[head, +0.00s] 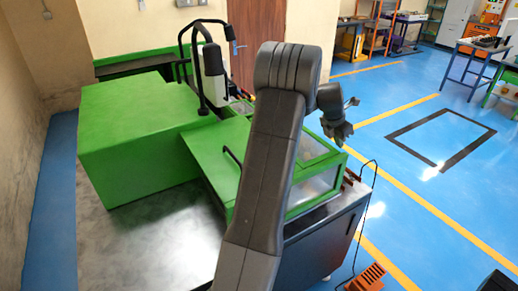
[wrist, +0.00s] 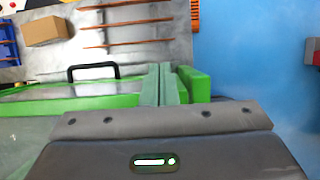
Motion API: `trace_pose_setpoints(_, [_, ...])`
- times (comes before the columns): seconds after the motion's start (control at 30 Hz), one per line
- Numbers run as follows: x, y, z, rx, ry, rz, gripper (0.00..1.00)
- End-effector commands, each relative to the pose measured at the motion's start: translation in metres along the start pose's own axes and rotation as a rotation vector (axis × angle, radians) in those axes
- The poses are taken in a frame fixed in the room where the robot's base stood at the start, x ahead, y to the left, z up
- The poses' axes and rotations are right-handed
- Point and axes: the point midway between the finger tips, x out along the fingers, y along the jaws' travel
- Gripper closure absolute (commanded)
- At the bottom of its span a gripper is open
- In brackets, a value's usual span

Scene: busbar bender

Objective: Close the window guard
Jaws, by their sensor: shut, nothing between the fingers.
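The window guard (head: 322,150) is a green frame with clear panes on the green machine, partly hidden behind my arm in the head view. I cannot tell for certain how far it stands open. In the wrist view its green rim (wrist: 80,103) runs across the left, with a black handle (wrist: 93,68) just beyond it. My gripper (head: 342,134) is shut and empty, above the right side of the guard in the head view. In the wrist view the closed fingers (wrist: 163,72) are right of the handle, beside a green edge; contact cannot be told.
The machine's large green housing (head: 130,130) fills the left. Copper-coloured bars (wrist: 125,32), a cardboard box (wrist: 45,31) and a blue bin (wrist: 8,42) lie on the metal top. An orange object (head: 368,278) is on the floor. Blue floor (head: 430,210) is open at right.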

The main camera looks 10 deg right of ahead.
Motion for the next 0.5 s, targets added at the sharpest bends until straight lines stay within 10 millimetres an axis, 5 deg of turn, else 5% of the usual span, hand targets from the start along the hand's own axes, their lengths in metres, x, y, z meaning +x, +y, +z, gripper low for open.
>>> trace_pose_setpoints(0.5, [-0.0074, 0.0003, 0.0, 0.0, -0.001, 0.0, 1.0])
